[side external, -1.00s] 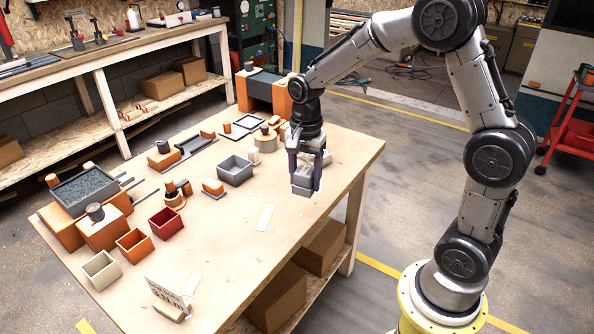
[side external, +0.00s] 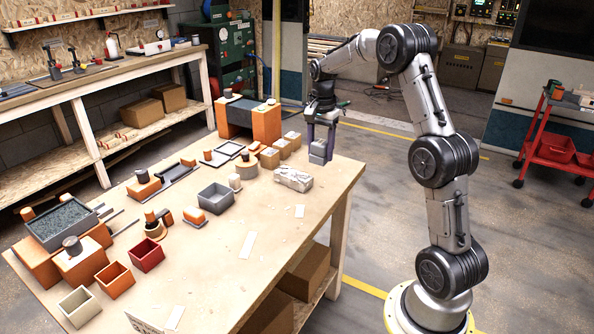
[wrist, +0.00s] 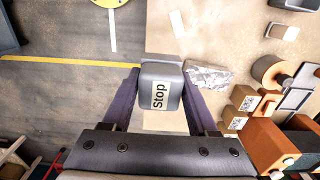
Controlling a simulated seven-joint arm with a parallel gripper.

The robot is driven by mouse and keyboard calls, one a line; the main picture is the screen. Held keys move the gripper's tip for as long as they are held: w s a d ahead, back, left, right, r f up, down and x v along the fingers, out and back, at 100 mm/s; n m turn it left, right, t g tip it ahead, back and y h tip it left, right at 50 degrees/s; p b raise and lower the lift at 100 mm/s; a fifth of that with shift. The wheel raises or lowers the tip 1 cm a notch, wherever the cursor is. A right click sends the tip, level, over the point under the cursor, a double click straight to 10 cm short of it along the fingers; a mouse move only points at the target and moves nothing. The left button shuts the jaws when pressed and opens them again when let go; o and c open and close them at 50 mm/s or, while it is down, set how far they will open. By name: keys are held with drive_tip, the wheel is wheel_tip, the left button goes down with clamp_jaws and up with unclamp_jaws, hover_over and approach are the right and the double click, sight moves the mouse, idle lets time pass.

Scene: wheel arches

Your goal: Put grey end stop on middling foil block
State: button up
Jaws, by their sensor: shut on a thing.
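My gripper (side external: 321,137) is shut on the grey end stop (side external: 319,153). It holds the stop near the far right edge of the table, seemingly above the top. In the wrist view the stop (wrist: 160,88) shows a white label reading "Stop" and sits between the two purple fingers. A crumpled silver foil block (side external: 293,179) lies on the table, in front and to the left of the stop in the side view. In the wrist view the foil block (wrist: 208,77) lies just right of the gripper, apart from the stop. I see only one foil block clearly.
Several small cardboard boxes (side external: 269,157) stand left of the gripper, near an orange and dark-grey arch (side external: 248,117). A grey open bin (side external: 216,197) and orange parts stand further left. The table (side external: 275,220) is clear in front of the foil block.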

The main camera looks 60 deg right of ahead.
drive_tip(key=w+d+f, duration=0.2)
drive_tip(key=w, duration=0.1)
drive_tip(key=w+d+f, duration=0.2)
drive_tip(key=w+f, duration=0.1)
drive_tip(key=w+d+f, duration=0.2)
drive_tip(key=w+f, duration=0.1)
drive_tip(key=shift+w+d, duration=0.15)
drive_tip(key=shift+w+d+f, duration=0.2)
drive_tip(key=shift+w+f, duration=0.1)
drive_tip(key=shift+f, duration=0.15)
drive_tip(key=shift+w+d+f, duration=0.2)
drive_tip(key=shift+w+f, duration=0.05)
drive_tip(key=shift+f, duration=1.5)
drive_tip(key=shift+f, duration=0.15)
drive_tip(key=o, duration=1.4)
